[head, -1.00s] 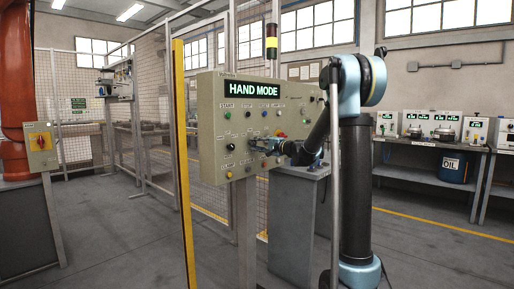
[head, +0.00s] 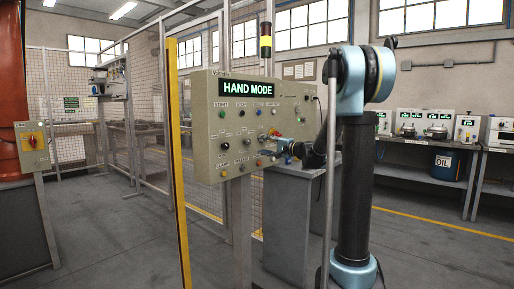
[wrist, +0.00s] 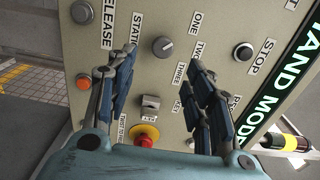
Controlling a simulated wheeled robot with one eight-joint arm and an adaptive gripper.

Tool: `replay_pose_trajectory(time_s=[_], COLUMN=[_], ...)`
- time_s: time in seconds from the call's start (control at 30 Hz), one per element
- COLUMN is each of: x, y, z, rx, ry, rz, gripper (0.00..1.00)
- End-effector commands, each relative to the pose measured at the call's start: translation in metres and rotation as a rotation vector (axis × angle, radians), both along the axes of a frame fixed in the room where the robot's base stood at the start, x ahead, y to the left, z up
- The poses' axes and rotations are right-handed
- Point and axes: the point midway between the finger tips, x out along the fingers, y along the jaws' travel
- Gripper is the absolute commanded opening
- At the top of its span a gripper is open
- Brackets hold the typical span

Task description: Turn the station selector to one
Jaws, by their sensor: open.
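The station selector (wrist: 163,47) is a round grey knob beside the labels STATION, ONE, TWO and THREE in the wrist view. Its pointer is too small to read surely. My gripper (wrist: 162,65) is open and empty, one blue finger on each side of the knob in the picture, apart from it. In the head view my gripper (head: 270,148) is at the lower right part of the beige control panel (head: 208,160). The panel's display reads HAND MODE. I cannot surely pick out the selector in the head view.
The wrist view shows a key switch (wrist: 150,103), a red stop button on yellow (wrist: 147,135), an orange button (wrist: 84,82) and a STOP button (wrist: 243,51) close by. A yellow post (head: 178,150) stands left of the panel; a grey cabinet (head: 287,215) stands behind it.

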Motion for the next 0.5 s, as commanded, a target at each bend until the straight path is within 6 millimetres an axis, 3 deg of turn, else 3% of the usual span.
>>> replay_pose_trajectory(time_s=[0.2,0.5], x=[-0.018,-0.025], y=[-0.024,-0.032], z=[-0.001,-0.001], rx=[-0.001,-0.001], ry=[0.001,0.001], rz=[-0.001,0.001], gripper=[0.48,0.48])
